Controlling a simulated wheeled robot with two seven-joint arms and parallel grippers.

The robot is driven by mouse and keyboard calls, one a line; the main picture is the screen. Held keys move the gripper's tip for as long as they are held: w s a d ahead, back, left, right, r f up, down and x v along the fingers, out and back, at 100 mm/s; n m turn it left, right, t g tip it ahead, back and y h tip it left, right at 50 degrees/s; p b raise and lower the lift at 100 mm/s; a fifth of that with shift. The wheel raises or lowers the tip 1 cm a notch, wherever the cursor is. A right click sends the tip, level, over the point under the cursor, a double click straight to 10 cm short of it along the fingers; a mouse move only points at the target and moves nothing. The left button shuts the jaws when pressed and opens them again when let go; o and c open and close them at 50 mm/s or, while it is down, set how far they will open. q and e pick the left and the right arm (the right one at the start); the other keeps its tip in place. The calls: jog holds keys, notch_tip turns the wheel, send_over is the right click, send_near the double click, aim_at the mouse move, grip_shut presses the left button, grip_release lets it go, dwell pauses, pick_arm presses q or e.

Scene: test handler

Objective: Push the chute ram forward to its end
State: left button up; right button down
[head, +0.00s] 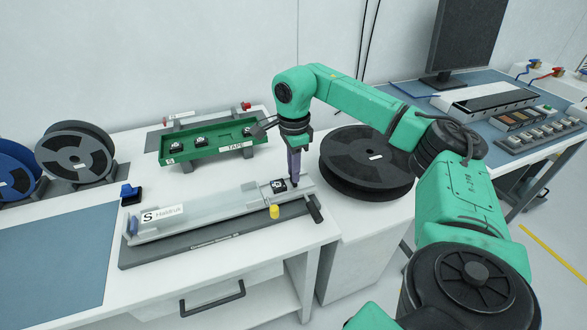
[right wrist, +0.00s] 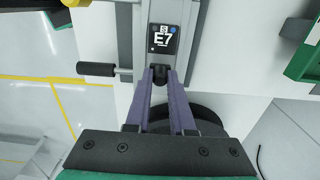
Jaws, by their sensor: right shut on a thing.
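The chute (head: 205,205) is a long pale channel on a dark base, with a label reading "S Haldrup" at its left part. A black block marked E7 (right wrist: 163,40) lies in the channel near its right end; it also shows in the head view (head: 279,186). My right gripper (head: 294,184) points down at the chute's right end, just right of the block. In the right wrist view its purple fingers are closed on a dark knob (right wrist: 160,75), seemingly the ram's, behind the block with a small gap. The ram's body is mostly hidden. My left gripper is out of view.
A black side handle (head: 314,208) and a yellow knob (head: 274,211) stick out at the chute's near side. A green tray (head: 215,150) with several black blocks stands behind. A dark reel (head: 366,165) lies right of my gripper.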

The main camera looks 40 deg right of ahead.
jog(key=a, duration=0.1)
jog(key=w+a+p, duration=0.1)
jog(key=a, duration=0.1)
jog(key=shift+a+r, duration=0.1)
jog(key=shift+a, duration=0.05)
jog(key=shift+w+a, duration=0.2)
jog(key=shift+a, duration=0.1)
jog(key=c, duration=0.8)
grip_release()
jog(key=shift+d, duration=0.1)
jog(key=shift+o, duration=0.2)
notch_tip(320, 180, up, 9)
notch_tip(320, 180, up, 6)
jog(key=p, duration=0.2)
send_over(279, 184)
jog(key=shift+f, duration=0.25)
